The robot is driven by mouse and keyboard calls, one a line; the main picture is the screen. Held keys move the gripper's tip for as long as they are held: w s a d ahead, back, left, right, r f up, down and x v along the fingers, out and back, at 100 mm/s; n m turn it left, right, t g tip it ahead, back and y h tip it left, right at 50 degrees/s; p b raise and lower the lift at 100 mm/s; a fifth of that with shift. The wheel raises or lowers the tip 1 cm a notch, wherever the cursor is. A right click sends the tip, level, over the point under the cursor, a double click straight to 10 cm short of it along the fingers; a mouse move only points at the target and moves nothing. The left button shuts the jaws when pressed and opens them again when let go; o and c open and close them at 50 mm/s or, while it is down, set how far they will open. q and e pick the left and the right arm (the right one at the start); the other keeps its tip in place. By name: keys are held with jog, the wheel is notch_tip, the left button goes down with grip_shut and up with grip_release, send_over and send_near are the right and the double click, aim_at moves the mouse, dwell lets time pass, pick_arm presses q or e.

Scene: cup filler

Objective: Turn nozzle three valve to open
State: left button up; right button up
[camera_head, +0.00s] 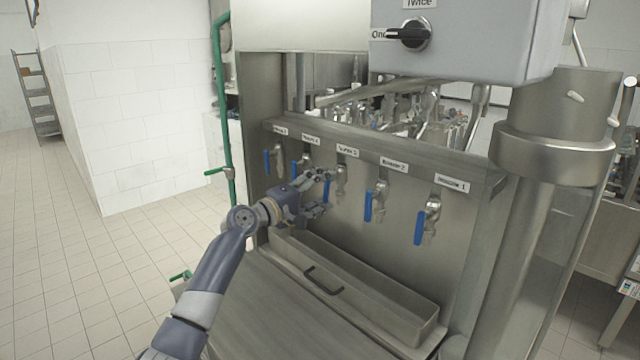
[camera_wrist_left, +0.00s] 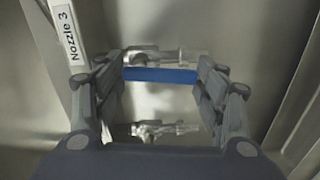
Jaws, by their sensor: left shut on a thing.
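The nozzle three valve (camera_head: 340,180) is a metal tap under the third label on the steel panel. Its blue handle (camera_head: 327,187) hangs down beside the tap, partly hidden by my gripper. In the left wrist view the blue handle (camera_wrist_left: 160,75) lies crosswise between the fingertips, beside the "Nozzle 3" label (camera_wrist_left: 65,35). My left gripper (camera_head: 324,194) is shut on this handle, with one finger above and one below in the head view. My right gripper is not in view.
Similar taps with hanging blue handles stand on both sides, including the nozzle 2 handle (camera_head: 368,206) and nozzle 1 handle (camera_head: 420,228). A steel trough (camera_head: 400,325) lies below. A grey control box (camera_head: 480,40) with a black knob (camera_head: 411,35) hangs above.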

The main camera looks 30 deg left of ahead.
pick_arm(q)
jog(key=shift+d+n+p, duration=0.1)
jog(key=shift+n+p, duration=0.2)
jog(key=shift+n, duration=0.2)
jog(key=o, duration=1.1)
jog(key=shift+c, duration=0.2)
jog(key=v, duration=1.2)
jog(key=shift+f, duration=0.1)
